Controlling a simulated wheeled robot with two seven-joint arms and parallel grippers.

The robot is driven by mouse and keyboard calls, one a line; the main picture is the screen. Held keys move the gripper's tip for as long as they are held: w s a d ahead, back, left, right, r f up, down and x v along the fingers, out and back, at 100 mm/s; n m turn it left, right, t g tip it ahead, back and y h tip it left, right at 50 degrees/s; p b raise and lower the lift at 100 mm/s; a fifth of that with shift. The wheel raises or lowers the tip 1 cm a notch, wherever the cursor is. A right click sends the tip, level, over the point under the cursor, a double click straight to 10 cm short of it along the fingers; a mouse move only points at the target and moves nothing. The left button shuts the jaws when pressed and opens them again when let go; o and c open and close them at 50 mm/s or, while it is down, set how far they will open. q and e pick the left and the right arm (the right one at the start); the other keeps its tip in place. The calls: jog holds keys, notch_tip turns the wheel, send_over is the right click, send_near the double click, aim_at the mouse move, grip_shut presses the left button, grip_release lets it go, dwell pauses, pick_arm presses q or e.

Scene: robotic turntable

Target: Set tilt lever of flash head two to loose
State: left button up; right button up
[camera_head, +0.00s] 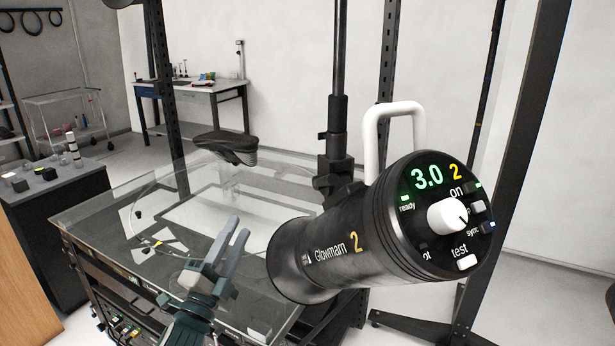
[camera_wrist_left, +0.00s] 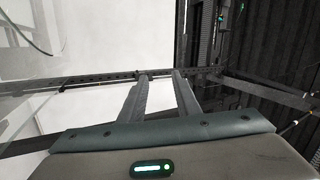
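Flash head two (camera_head: 330,250) is a black cylinder marked "Glowmam 2", mounted on a dark upright stand (camera_head: 338,120). Its round control panel shows "3.0" and "2" and has a white knob (camera_head: 447,216). A white loop handle (camera_head: 376,140) rises from its top. A dark clamp joint (camera_head: 335,184) sits behind the head on the stand; I cannot clearly make out the tilt lever or its setting. My left gripper (camera_head: 239,228) is left of the flash head, apart from it, with its fingers pointing up. In the left wrist view its fingers (camera_wrist_left: 161,75) are parted and empty. My right gripper is out of view.
A glass-topped turntable table (camera_head: 100,207) lies behind and below the gripper, with a dark object (camera_head: 225,147) over its far side. Dark metal posts (camera_head: 510,150) stand at the right. A workbench (camera_head: 190,90) stands by the back wall.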

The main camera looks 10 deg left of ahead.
pick_arm(q)
jog(key=s+d+r+m+g+h, duration=0.25)
jog(key=r+m+g+h, duration=0.7)
jog(key=m, duration=0.75)
jog(key=s+d+r+m+g+h, duration=0.1)
jog(key=d+r+m+g+h, duration=0.2)
jog(key=r+m+g+h, duration=0.75)
jog(key=s+a+r+m+g+y, duration=0.1)
jog(key=s+a+m+g+y, duration=0.1)
jog(key=m, duration=0.9)
jog(key=s+a+r+m+g+y, duration=0.1)
jog(key=s+m+g+y, duration=0.2)
jog(key=m, duration=0.8)
jog(key=g+y, duration=0.1)
jog(key=g, duration=0.1)
jog(key=shift+s+a+r+g+y, duration=0.35)
jog(key=shift+s+a+g+y, duration=0.05)
jog(key=shift+d+m, duration=0.1)
jog(key=shift+m, duration=0.15)
